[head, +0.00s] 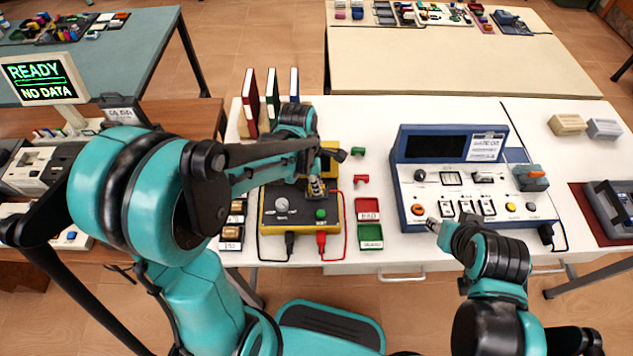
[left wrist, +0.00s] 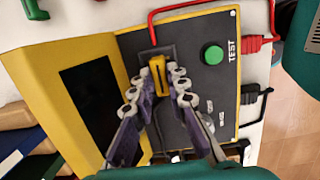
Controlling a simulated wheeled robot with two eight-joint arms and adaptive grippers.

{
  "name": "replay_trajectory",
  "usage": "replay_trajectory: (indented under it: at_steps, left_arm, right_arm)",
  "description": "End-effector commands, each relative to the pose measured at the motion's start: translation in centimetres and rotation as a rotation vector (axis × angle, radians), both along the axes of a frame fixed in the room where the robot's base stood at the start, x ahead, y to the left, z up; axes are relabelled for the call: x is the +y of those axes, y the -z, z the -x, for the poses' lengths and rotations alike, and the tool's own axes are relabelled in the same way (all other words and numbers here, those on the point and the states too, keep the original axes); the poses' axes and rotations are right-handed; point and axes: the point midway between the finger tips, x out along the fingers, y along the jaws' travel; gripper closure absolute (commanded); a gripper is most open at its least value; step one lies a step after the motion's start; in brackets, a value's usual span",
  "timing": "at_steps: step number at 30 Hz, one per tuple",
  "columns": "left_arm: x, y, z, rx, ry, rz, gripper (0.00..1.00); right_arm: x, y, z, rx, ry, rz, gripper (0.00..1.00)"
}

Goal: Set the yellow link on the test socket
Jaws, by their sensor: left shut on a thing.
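The yellow link (left wrist: 158,73) is between the fingertips of my left gripper (left wrist: 160,83), which is shut on it. In the left wrist view the link is over a dark socket block (left wrist: 146,52) on the tester panel; I cannot tell whether it is seated or just above. In the head view my left gripper (head: 316,188) is over the yellow-edged black tester (head: 297,215) and hides the link and socket. A green TEST button (left wrist: 212,55) is beside it. My right gripper (head: 433,224) is in front of the blue-and-white console; its fingers are too small to judge.
Right of the tester are a red link (head: 361,179), a green link (head: 357,151), a red bin (head: 367,205) and a green bin (head: 370,244). The console (head: 410,180) stands further right. Upright binders (head: 272,95) are behind. Red and black leads run from the tester's front.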

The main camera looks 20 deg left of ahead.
Motion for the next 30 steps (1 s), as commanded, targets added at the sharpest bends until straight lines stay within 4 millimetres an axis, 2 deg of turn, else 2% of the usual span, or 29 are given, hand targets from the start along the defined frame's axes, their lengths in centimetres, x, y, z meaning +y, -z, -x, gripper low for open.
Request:
replay_trajectory:
  at_steps: [3,4,5,17,30]
  left_arm:
    - [0.0,0.3,0.0,0.0,0.0,0.0,1.0]
    - [0.0,0.3,0.0,0.0,0.0,0.0,0.8]
    - [0.0,0.2,0.0,0.0,0.0,0.0,0.77]
    - [0.1,-0.3,0.0,0.0,0.0,0.0,0.77]
    - [0.6,-3.9,0.2,0.0,0.0,0.0,0.77]
  right_arm:
    - [0.0,0.3,0.0,0.0,0.0,0.0,0.6]
    - [0.0,0.2,0.0,0.0,0.0,0.0,0.6]
    - [0.0,0.2,0.0,0.0,0.0,0.0,0.6]
    - [0.0,-0.2,0.0,0.0,0.0,0.0,0.6]
    - [0.0,-3.2,0.0,0.0,0.0,0.0,0.6]
